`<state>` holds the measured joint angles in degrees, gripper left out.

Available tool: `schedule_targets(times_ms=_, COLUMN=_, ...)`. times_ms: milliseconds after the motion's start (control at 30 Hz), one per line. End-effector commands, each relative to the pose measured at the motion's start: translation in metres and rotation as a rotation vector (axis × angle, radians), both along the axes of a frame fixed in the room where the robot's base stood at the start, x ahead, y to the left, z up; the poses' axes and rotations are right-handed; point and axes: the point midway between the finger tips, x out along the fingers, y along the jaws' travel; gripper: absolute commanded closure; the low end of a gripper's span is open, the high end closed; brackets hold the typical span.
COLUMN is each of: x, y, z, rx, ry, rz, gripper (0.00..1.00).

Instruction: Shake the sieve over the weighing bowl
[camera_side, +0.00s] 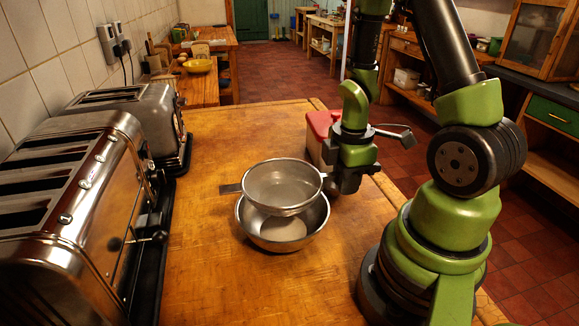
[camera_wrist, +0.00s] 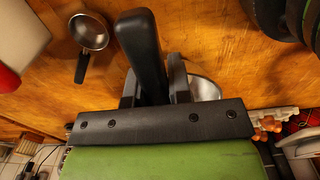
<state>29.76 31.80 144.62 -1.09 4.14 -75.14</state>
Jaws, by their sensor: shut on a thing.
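My gripper (camera_side: 340,184) is shut on the sieve's handle, at the right of the sieve. The round metal sieve (camera_side: 284,184) is held roughly level above the weighing bowl, overlapping its far part in the side view. The shiny metal weighing bowl (camera_side: 287,242) stands on the table, with a pale round patch inside. In the wrist view, a thick black handle (camera_wrist: 142,45) sits between my fingers (camera_wrist: 153,90). A curved piece of metal shows beside them, and I cannot tell whether it is sieve or bowl. The sieve's contents are not clear.
Two metal toasters (camera_side: 75,190) line the left wall side. A red-lidded container (camera_side: 321,124) stands behind my gripper. A small metal cup with a black handle (camera_wrist: 88,32) lies nearby in the wrist view. The wooden table (camera_side: 225,135) is clear at the back and front.

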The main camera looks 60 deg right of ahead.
Motion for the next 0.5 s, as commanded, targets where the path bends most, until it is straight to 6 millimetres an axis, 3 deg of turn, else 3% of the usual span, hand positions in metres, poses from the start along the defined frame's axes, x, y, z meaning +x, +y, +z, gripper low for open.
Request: schedule_targets(times_ms=500, x=0.0, y=0.0, z=-0.022, rx=0.001, ry=0.002, rz=0.0, gripper=1.0)
